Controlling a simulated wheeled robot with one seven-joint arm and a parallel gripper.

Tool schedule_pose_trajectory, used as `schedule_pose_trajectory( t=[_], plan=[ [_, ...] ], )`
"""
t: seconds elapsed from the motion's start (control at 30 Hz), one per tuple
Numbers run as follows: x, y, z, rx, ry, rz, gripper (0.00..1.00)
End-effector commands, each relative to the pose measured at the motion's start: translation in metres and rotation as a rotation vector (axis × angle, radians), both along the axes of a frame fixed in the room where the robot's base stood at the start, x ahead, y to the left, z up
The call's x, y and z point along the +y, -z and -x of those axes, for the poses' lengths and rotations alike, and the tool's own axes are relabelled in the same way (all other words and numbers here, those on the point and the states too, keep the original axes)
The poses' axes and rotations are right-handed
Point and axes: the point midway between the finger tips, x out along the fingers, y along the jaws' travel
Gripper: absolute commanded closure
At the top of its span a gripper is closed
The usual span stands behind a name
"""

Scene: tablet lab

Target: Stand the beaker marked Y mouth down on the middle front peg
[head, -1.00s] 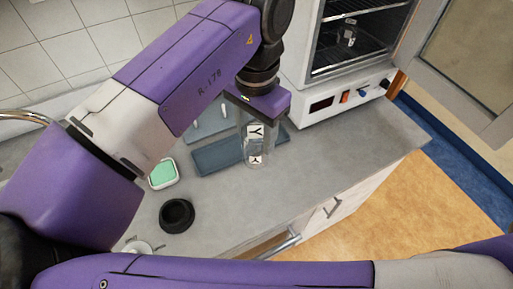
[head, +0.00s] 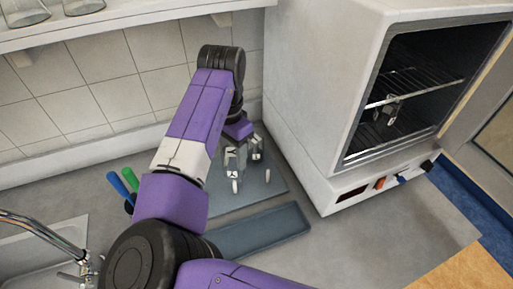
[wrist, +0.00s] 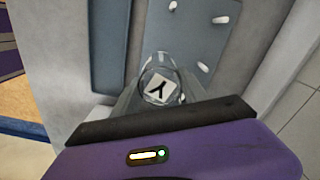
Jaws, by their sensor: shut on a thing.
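My gripper (head: 237,140) is shut on the clear glass beaker marked Y (head: 233,161). The beaker hangs below it over the grey peg board (head: 217,196). In the wrist view the Y label on the beaker (wrist: 160,88) shows beyond the dark gripper edge (wrist: 152,120). A white peg (head: 235,187) shows at the beaker's lower end; I cannot tell whether they touch. Another peg (head: 267,176) stands to the right. Several pegs show in the wrist view, one (wrist: 203,67) beside the beaker. Which end of the beaker is the mouth is unclear.
A blue-grey tray (head: 258,232) lies in front of the board. An open oven (head: 330,110) stands to the right. Green and blue handled tools (head: 124,186) and a sink (head: 40,240) are to the left.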

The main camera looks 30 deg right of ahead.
Motion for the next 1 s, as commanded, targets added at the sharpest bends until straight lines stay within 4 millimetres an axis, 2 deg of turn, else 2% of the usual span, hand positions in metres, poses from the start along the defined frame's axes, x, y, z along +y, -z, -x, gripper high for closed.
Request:
schedule_pose_trajectory(
  t=[0.07,0.47,1.0],
  plan=[
    [0.006,0.001,-0.003,0.0,0.02,0.001,0.97],
    [0.005,0.013,-0.002,0.0,0.049,0.0,0.97],
    [0.005,0.065,-0.002,-0.001,0.049,0.0,0.97]
  ],
)
